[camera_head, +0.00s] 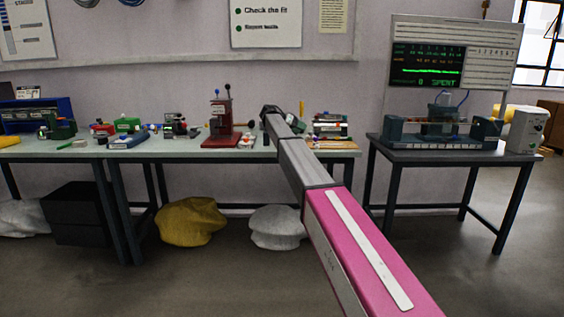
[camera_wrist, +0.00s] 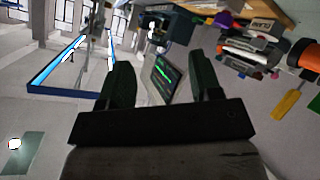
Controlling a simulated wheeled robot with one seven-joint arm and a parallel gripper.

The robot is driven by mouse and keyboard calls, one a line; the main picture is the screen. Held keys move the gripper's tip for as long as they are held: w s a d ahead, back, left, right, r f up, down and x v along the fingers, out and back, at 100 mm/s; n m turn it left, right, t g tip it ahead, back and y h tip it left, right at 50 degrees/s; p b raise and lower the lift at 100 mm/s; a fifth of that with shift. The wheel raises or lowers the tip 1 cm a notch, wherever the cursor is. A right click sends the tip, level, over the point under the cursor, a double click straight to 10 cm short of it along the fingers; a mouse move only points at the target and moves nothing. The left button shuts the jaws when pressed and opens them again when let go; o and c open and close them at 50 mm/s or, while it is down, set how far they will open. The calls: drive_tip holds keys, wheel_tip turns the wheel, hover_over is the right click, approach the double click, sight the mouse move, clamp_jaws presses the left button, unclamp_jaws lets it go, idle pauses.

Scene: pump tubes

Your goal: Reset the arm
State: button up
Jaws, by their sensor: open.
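My pink and grey arm (camera_head: 360,240) reaches from the lower right of the head view toward the back benches. Its far end, with my gripper (camera_head: 268,111), shows in front of the wall above the long bench. In the wrist view my gripper (camera_wrist: 160,60) has its two dark fingers well apart, with nothing held between them. A dark screen with a green trace (camera_wrist: 163,77) shows in the gap, some way behind the fingers. The fingertips are too small to make out in the head view.
A long bench (camera_head: 85,152) carries a red press (camera_head: 222,122) and many small parts. A dark table (camera_head: 440,157) at right holds a tube rig (camera_head: 437,128) and a white box (camera_head: 527,130). A display board (camera_head: 428,66) stands behind it. Sacks (camera_head: 188,222) lie under the bench. Floor in front looks clear.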

drive_tip(key=s+d+f+n+g+y, duration=0.1)
drive_tip(key=s+d+f+n+y, duration=0.3)
drive_tip(key=s+f, duration=0.9)
drive_tip(key=s+d+f+n+y, duration=0.2)
drive_tip(key=s+d+f, duration=0.3)
drive_tip(key=s+f, duration=0.75)
drive_tip(key=s+f+n+y, duration=0.1)
drive_tip(key=s+f, duration=0.4)
drive_tip(key=s, duration=0.5)
drive_tip(key=s+d+f+n+y, duration=0.1)
drive_tip(key=s+f+y, duration=0.2)
drive_tip(key=s+f, duration=0.3)
drive_tip(key=s+f+n+g+y, duration=0.1)
drive_tip(key=s+f, duration=0.4)
drive_tip(key=s, duration=0.8)
drive_tip(key=shift+s+d+f+y, duration=0.25)
drive_tip(key=shift+s+y, duration=0.1)
drive_tip(key=shift+y, duration=0.35)
